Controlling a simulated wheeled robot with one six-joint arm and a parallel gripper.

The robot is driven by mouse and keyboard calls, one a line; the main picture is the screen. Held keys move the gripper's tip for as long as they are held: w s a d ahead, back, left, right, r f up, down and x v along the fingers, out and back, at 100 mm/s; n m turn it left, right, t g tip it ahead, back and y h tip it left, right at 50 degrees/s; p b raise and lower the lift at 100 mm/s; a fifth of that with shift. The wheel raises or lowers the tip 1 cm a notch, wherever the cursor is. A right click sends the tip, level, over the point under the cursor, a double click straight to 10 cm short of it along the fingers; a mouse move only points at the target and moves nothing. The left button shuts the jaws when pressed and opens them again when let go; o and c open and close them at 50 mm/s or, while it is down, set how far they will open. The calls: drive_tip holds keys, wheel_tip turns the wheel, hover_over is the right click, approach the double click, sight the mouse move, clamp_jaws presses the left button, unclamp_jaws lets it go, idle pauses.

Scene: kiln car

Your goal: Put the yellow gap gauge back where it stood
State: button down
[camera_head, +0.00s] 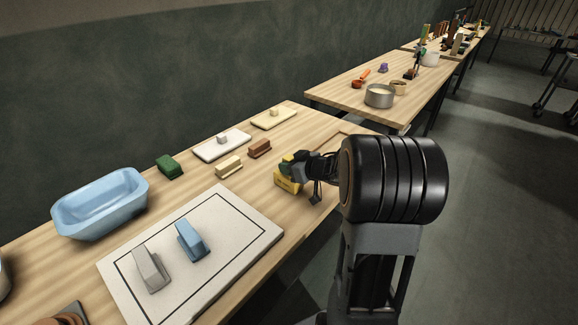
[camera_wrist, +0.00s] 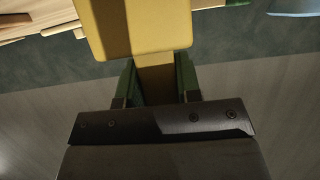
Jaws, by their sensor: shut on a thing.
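My gripper (camera_head: 291,165) is shut on the yellow gap gauge (camera_head: 287,182) near the right edge of the near table. I cannot tell whether the gauge touches the table top. In the wrist view the gauge's wide yellow body (camera_wrist: 130,28) lies beyond the green fingertips, with its narrower grip (camera_wrist: 157,82) between them. A white board (camera_head: 236,212) with a black outline lies on the table to the left of the gripper. A grey gauge-shaped block (camera_head: 151,268) and a blue one (camera_head: 193,240) stand inside the outline, with bare board to the right of the blue one.
A blue tub (camera_head: 100,205), a green block (camera_head: 169,166), a cream block (camera_head: 229,166) and a brown block (camera_head: 260,148) stand behind the board. Two pale slabs with knobs (camera_head: 222,145) (camera_head: 274,118) lie along the back. A metal pot (camera_head: 379,96) stands on the farther table.

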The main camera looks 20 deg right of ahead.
drive_tip(key=shift+f, duration=0.15)
drive_tip(key=c, duration=0.8)
unclamp_jaws()
drive_tip(key=shift+r, duration=0.2)
drive_tip(key=p+v, duration=0.3)
drive_tip(key=v, duration=0.8)
wheel_tip(320, 180, up, 4)
drive_tip(key=w+m+h, duration=0.2)
drive_tip(key=m+h, duration=0.2)
drive_tip(key=h, duration=0.4)
drive_tip(key=s+a+f+g+y, duration=0.1)
drive_tip(key=s+a+f+g, duration=0.1)
drive_tip(key=s+a, duration=0.3)
drive_tip(key=s+a+f+g, duration=0.1)
drive_tip(key=s+a+g, duration=0.3)
drive_tip(key=a, duration=0.1)
drive_tip(key=s+a+f+m+g+y, duration=0.1)
drive_tip(key=s+a+f+g, duration=0.1)
drive_tip(key=s+a, duration=0.3)
drive_tip(key=shift+s+f+g+y, duration=0.3)
drive_tip(key=shift+s+f+g, duration=0.05)
drive_tip(key=shift+g, duration=0.25)
